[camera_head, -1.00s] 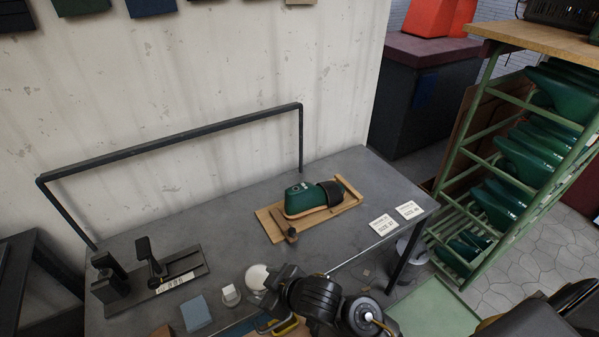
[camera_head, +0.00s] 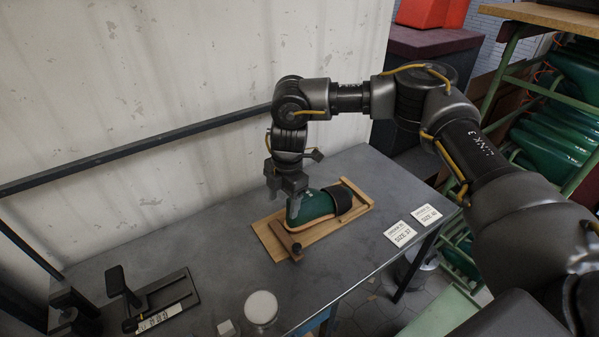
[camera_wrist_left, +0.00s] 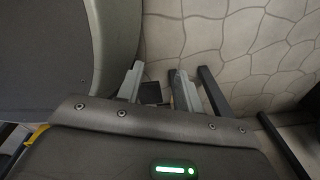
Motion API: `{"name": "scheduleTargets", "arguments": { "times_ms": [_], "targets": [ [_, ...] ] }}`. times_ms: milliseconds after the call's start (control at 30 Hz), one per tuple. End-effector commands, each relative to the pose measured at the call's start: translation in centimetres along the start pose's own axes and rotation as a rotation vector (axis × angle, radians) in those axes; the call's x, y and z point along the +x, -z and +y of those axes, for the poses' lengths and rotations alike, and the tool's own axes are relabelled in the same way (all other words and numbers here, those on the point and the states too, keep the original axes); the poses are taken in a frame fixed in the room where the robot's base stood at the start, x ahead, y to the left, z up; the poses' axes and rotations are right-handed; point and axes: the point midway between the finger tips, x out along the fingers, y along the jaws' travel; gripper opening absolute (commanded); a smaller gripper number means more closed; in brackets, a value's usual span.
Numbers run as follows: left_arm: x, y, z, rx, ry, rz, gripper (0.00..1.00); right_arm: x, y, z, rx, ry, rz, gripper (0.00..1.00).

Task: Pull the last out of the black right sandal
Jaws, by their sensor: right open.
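The green last (camera_head: 312,206) sits in the black sandal (camera_head: 340,196), whose dark strap covers the last's right end. The sandal lies on a wooden board fixture (camera_head: 270,238) on the grey table. My right gripper (camera_head: 283,198) points down at the left end of the last, with its fingers open. It overlaps the last's heel end in the picture, and I cannot tell whether it touches. My left gripper (camera_wrist_left: 157,75) shows only in the left wrist view, its fingers apart with nothing seen held between them, above the floor.
Two size cards (camera_head: 400,233) lie at the table's right edge. A black clamp-like stand (camera_head: 150,300) and a round white pot (camera_head: 261,307) are at the front left. A dark rail (camera_head: 140,155) runs along the wall behind. A green rack of lasts (camera_head: 560,130) stands at the right.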

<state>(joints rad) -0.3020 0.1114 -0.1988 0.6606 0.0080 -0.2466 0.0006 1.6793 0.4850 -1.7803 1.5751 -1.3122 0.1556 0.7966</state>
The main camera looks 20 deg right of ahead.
Motion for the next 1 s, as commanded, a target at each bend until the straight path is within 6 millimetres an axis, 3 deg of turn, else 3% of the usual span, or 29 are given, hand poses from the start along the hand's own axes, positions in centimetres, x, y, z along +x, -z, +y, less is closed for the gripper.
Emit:
{"name": "scheduleTargets", "arguments": {
  "times_ms": [33,133,300,433,667,1000],
  "targets": [
    [0.4,-0.1,-0.2,0.001,0.002,-0.002,0.36,-1.6,-2.0,0.0,0.047,0.010,-0.038,0.65],
    [0.6,-0.4,-0.4,0.002,0.006,-0.005,0.36,-3.9,-4.5,-0.6,0.124,0.034,-0.082,0.65],
    [0.6,-0.8,-0.9,0.005,0.011,-0.010,0.36,-5.5,-6.3,-1.3,0.183,0.052,-0.112,0.65],
    [0.6,-1.0,-1.1,0.006,0.013,-0.012,0.36,-5.7,-6.5,-1.4,0.189,0.054,-0.114,0.65],
    [0.3,-0.9,-1.0,0.006,0.011,-0.009,0.36,-3.6,-6.6,-1.5,0.185,0.056,-0.112,0.65],
    [-0.3,-0.4,0.9,-0.002,-0.012,-0.002,0.36,2.3,-7.0,-1.7,0.183,0.055,-0.112,0.65]
  ]
}}
